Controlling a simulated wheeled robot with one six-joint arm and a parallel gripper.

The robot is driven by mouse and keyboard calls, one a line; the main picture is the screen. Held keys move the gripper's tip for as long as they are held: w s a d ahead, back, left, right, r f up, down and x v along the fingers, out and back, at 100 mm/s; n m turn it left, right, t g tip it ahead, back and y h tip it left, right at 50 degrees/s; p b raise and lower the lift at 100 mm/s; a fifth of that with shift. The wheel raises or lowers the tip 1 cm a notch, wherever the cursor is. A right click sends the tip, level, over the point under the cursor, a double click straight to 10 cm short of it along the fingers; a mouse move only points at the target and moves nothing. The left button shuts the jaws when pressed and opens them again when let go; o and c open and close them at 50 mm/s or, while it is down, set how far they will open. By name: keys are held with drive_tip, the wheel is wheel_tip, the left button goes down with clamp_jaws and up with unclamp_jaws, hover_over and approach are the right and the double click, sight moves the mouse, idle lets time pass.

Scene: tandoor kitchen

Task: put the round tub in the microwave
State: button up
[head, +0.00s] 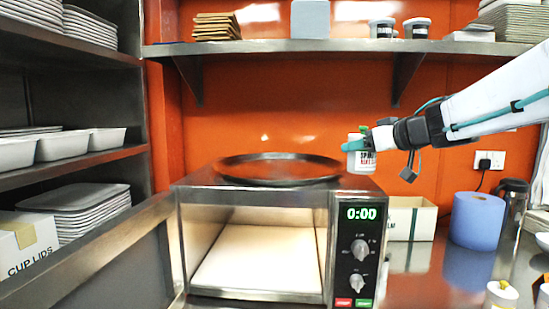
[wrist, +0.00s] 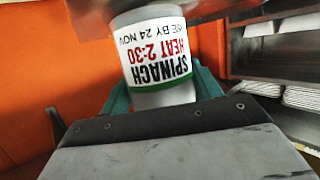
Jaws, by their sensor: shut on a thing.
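The round tub (head: 361,154) is white with a label reading "SPINACH HEAT 2:30" and a use-by date. My gripper (head: 366,143) is shut on it and holds it in the air, above and near the right end of the microwave top. The tub also shows large in the wrist view (wrist: 155,60), between the teal fingers (wrist: 160,95). The microwave (head: 336,205) stands on the counter with its front open. Its cavity (head: 260,262) looks empty, with a pale floor. Its display reads 0:00, above two knobs and a red and a green button.
A dark round tray (head: 280,182) lies on top of the microwave. An open box (head: 410,218), a blue paper roll (head: 477,218) and a dark flask stand at the right. A metal shelf (head: 330,46) runs above. A rack (head: 75,160) with white tubs and trays stands at the left.

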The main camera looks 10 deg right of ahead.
drive_tip(key=shift+w+d+f, duration=0.2)
drive_tip(key=shift+w+f, duration=0.45)
drive_tip(key=shift+w, duration=0.25)
drive_tip(key=shift+w+d+f, duration=0.15)
drive_tip(key=shift+w+f, duration=0.55)
drive_tip(key=shift+w, duration=0.25)
drive_tip(key=shift+w+d+f, duration=0.2)
drive_tip(key=shift+w+f, duration=0.45)
drive_tip(key=shift+w, duration=0.25)
drive_tip(key=shift+f, duration=0.15)
drive_tip(key=o, duration=1.2)
drive_tip(key=shift+s+r, duration=0.15)
drive_tip(key=shift+r, duration=0.05)
drive_tip(key=v, duration=1.1)
drive_tip(key=shift+s+d+r, duration=0.1)
drive_tip(key=shift+s+d, duration=0.05)
drive_tip(key=shift+s, duration=0.15)
